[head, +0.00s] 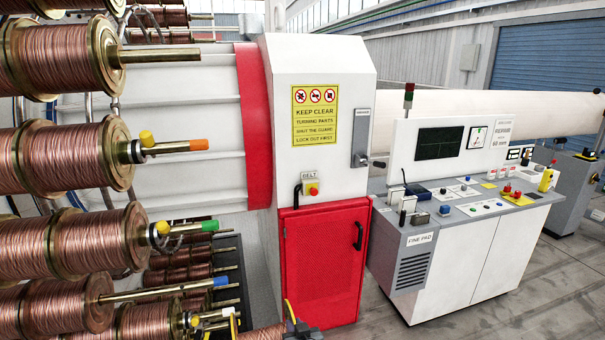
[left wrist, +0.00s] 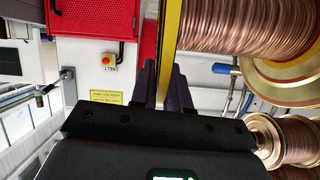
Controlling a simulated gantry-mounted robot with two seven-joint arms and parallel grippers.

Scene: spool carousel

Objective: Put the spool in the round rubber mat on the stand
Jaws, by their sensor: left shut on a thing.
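A copper-wound spool (head: 264,334) with a thin yellow flange shows only in part at the bottom edge of the head view. In the left wrist view its copper winding (left wrist: 238,22) fills the top, with the yellow flange (left wrist: 172,40) seen edge-on. My left gripper (head: 294,324) is shut on that flange; its dark fingers (left wrist: 164,88) lie on both sides of it. Most of the spool and gripper are cut off in the head view. I cannot make out the round rubber mat or the stand. My right gripper is not in view.
A carousel of copper spools (head: 75,157) on metal rods with coloured tips fills the left. A white machine housing with a red mesh door (head: 318,262) stands mid-view. A control console (head: 470,240) stands to its right. Bare floor (head: 530,310) lies at front right.

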